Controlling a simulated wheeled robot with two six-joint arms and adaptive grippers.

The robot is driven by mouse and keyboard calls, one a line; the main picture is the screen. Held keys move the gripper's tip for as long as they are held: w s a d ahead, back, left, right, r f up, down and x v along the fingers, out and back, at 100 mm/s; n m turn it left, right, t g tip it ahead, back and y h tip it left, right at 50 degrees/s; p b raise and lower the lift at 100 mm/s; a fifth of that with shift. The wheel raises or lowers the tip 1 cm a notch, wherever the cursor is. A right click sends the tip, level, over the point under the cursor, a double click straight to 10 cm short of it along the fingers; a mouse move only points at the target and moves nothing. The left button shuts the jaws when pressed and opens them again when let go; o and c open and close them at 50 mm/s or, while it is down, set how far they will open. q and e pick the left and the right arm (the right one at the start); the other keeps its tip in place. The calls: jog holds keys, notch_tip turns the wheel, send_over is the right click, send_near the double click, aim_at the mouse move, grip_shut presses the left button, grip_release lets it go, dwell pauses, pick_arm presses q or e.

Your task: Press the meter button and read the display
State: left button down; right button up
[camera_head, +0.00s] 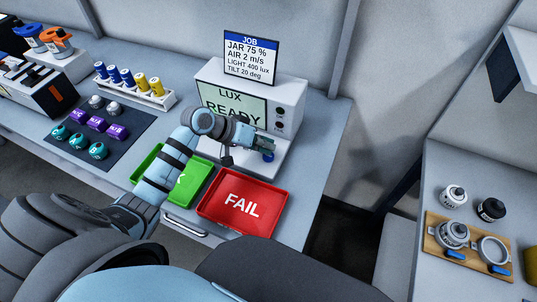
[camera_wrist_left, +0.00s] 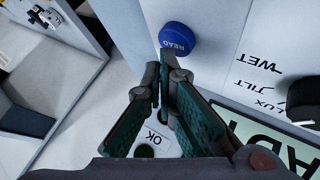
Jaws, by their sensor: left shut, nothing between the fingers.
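The white meter (camera_head: 291,92) stands at the back of the bench. Its pale green display (camera_head: 222,100) reads LUX READY, partly covered by my left arm. In the left wrist view the display (camera_wrist_left: 229,132) shows only in part. The round blue READ button (camera_wrist_left: 178,38) is just beyond my left fingertips; I cannot tell whether they touch it. It also shows in the head view (camera_head: 268,156). My left gripper (camera_head: 256,147) is shut and empty over the meter's front base; its fingers (camera_wrist_left: 163,68) also show in the wrist view. My right gripper is out of view.
A job card (camera_head: 251,58) stands above the meter. A green tray (camera_head: 196,186) and a red FAIL tray (camera_head: 236,222) lie in front. A dark mat with several coloured jars (camera_head: 97,124) is at left. A side table at right holds a wooden board (camera_head: 433,235).

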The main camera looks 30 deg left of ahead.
pick_arm(q)
jog(key=shift+f, duration=0.5)
dwell(0.6)
dwell(0.3)
jog(key=shift+r+p, duration=0.95)
notch_tip(320, 180, up, 5)
jog(key=p, duration=0.5)
jog(key=shift+r+p, duration=0.1)
jog(key=shift+p, duration=0.25)
jog(key=shift+f, duration=0.2)
